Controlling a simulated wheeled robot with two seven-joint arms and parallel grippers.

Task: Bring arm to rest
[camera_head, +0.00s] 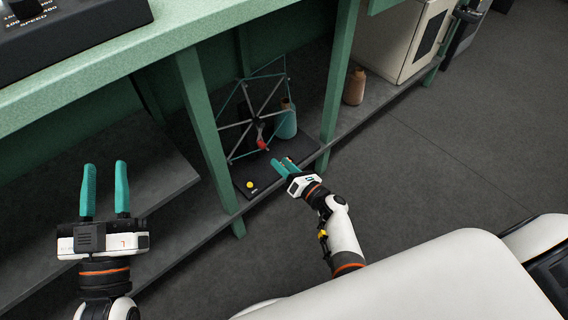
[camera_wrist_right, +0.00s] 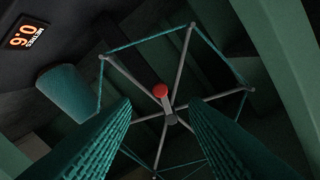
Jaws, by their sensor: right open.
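My left gripper (camera_head: 105,190) is open and empty, its two teal fingers apart, in front of the green bench at the left. My right gripper (camera_head: 284,166) reaches to the lower shelf, close in front of a yarn winder (camera_head: 256,118) with grey spokes and teal yarn around its rim. In the right wrist view the two teal fingers (camera_wrist_right: 162,125) are apart, with the winder's hub and red knob (camera_wrist_right: 160,91) seen between and beyond them. Nothing shows between these fingers. Whether they touch the winder cannot be told.
A teal yarn cone (camera_head: 287,122) stands behind the winder, and a brown cone (camera_head: 354,87) stands further right on the shelf. A yellow button (camera_head: 250,185) is on the winder's base. Green bench legs (camera_head: 205,130) flank the winder. The floor (camera_head: 430,160) at right is clear.

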